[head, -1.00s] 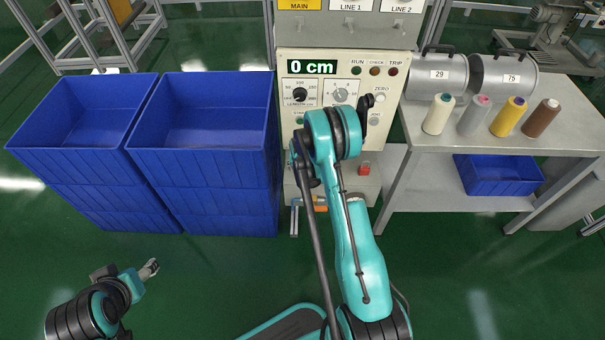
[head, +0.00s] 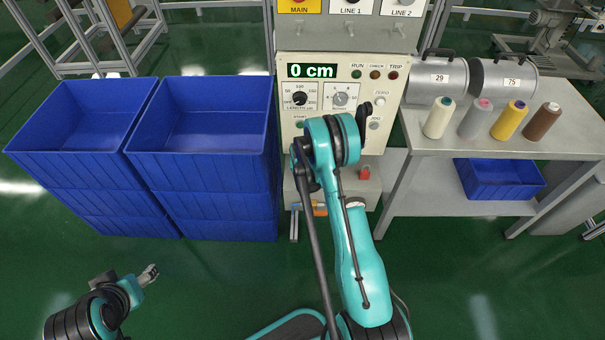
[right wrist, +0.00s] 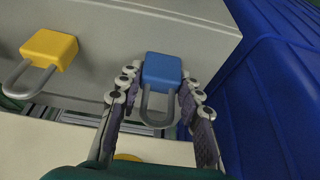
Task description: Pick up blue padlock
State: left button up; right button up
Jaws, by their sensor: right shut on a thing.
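The blue padlock (right wrist: 162,70) is in the middle of the right wrist view, its body at the far end and its grey shackle towards me. My right gripper (right wrist: 159,82) is shut on it, with one finger on each side of the padlock. In the head view my right arm (head: 350,235) hides this gripper and the blue padlock. My left gripper (head: 150,272) is at the lower left of the head view, over the green floor and away from the padlock. It is too small there to tell its opening.
A yellow padlock (right wrist: 48,50) is left of the blue one in the right wrist view. Stacked blue crates (head: 205,190) stand close left of my right arm. A table (head: 440,150) with thread cones stands right.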

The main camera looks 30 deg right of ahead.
jog(key=r+p, duration=0.1)
jog(key=r, duration=0.1)
jog(key=r+p, duration=0.1)
jog(key=r, duration=0.1)
jog(key=shift+s+d+r, duration=0.15)
jog(key=shift+s+r, duration=0.05)
pick_arm(q)
notch_tip(320, 180, up, 6)
jog(key=p, duration=0.3)
pick_arm(e)
jog(key=s+d+r, duration=0.6)
jog(key=s, duration=0.3)
jog(key=shift+s, duration=0.2)
